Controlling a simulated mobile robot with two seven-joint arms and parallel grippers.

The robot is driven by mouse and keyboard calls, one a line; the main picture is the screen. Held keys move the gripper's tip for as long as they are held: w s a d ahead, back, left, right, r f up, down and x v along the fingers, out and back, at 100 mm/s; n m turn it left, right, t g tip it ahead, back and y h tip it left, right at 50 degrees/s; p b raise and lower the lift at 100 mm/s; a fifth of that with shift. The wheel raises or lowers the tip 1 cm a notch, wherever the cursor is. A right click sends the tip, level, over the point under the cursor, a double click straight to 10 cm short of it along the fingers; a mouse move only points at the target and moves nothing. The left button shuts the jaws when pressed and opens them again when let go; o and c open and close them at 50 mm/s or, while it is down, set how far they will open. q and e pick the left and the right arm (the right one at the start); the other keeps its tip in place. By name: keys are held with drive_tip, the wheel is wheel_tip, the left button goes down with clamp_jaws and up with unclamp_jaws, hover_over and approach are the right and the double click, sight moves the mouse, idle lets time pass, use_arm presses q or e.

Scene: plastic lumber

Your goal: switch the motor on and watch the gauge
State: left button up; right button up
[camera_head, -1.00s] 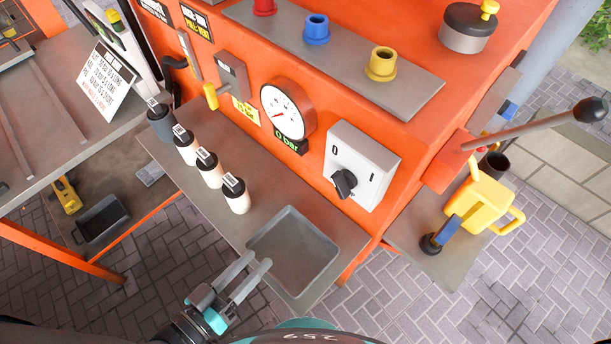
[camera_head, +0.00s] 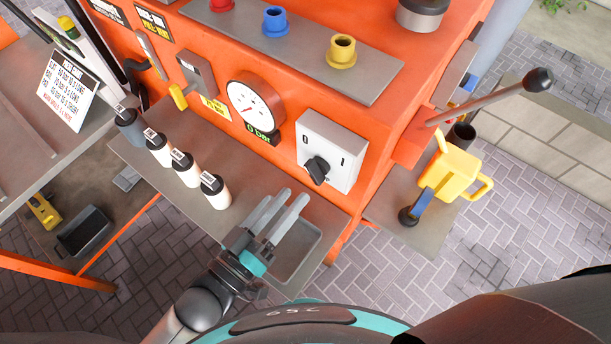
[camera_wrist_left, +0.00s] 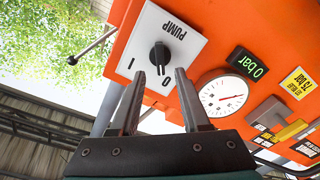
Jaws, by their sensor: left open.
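The motor switch is a white box (camera_head: 331,150) marked 0 and 1, with a black knob (camera_head: 316,170), on the orange machine's front. In the left wrist view the box (camera_wrist_left: 185,35) reads PUMP upside down, and its knob (camera_wrist_left: 160,55) lies just beyond my fingertips. The round white gauge (camera_head: 255,103) has a red needle and also shows in the left wrist view (camera_wrist_left: 222,92). The display below it (camera_head: 262,133) reads 0 bar. My left gripper (camera_head: 294,196) is open and empty, below the knob and apart from it. My right gripper is out of view.
A grey tray (camera_head: 307,262) on the shelf lies partly behind my left gripper. Several labelled bottles (camera_head: 186,167) stand left of it. A yellow lever (camera_head: 179,97) is left of the gauge. A yellow can (camera_head: 452,168) and long black-knobbed lever (camera_head: 490,98) are at right.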

sight(311, 176)
use_arm(q)
drive_tip(key=shift+x, duration=2.75)
clamp_jaws()
